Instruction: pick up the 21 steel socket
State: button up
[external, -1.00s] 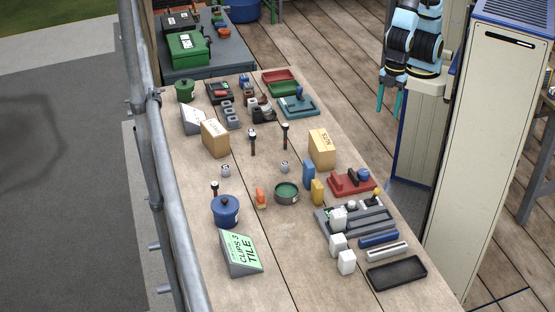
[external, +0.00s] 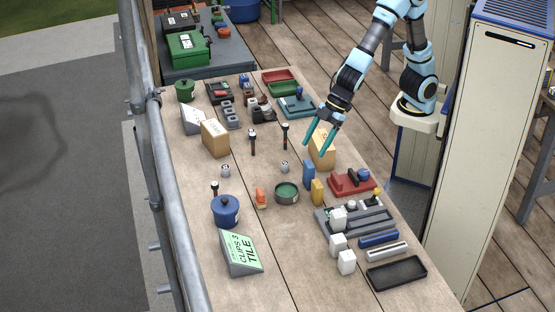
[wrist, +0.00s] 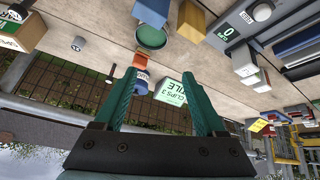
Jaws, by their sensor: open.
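Two small steel sockets stand on the bench in the external view. One socket (external: 225,170) is left of centre and the other socket (external: 285,167) is near the middle; their numbers are too small to read, so I cannot tell which is the 21. One small steel piece, apparently a socket (wrist: 78,43), shows at upper left in the wrist view. My gripper (external: 317,147) is open and empty, in front of the tan box in the picture, right of and above the middle socket. Its green fingers also show spread in the wrist view (wrist: 159,74).
A tan box (external: 326,158) stands close by my gripper. Two dark upright tools (external: 252,142) (external: 285,135), a green round dish (external: 287,193), blue block (external: 309,174), yellow block (external: 318,191) and orange item (external: 261,199) surround the sockets. Bare wood lies between the sockets.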

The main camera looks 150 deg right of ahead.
jog(key=w+d+f+m+t+h+b, duration=0.1)
jog(key=w+d+f+b, duration=0.15)
jog(key=d+b, duration=0.35)
jog(key=w+d+f+m+t+h+b, duration=0.15)
jog(key=d+f+b, duration=0.25)
jog(key=d, duration=0.5)
jog(key=t+h+b, duration=0.1)
jog(key=t+b, duration=0.1)
jog(key=b, duration=0.7)
send_over(224, 167)
jog(key=s+a, duration=0.2)
notch_tip(224, 167, down, 3)
jog(key=f+b, duration=0.1)
jog(key=f, duration=0.1)
jog(key=f+b, duration=0.1)
jog(key=b, duration=0.1)
jog(key=shift+d+f+m, duration=0.2)
jog(key=shift+f+m, duration=0.05)
jog(key=shift+f, duration=0.15)
notch_tip(224, 167, down, 3)
jog(key=shift+r+b, duration=0.2)
jog(key=shift+b, duration=0.95)
jog(key=shift+x, duration=1.1)
jog(key=shift+w+d+f, duration=0.15)
jog(key=shift+w+d, duration=0.1)
jog(key=shift+c, duration=0.2)
grip_shut()
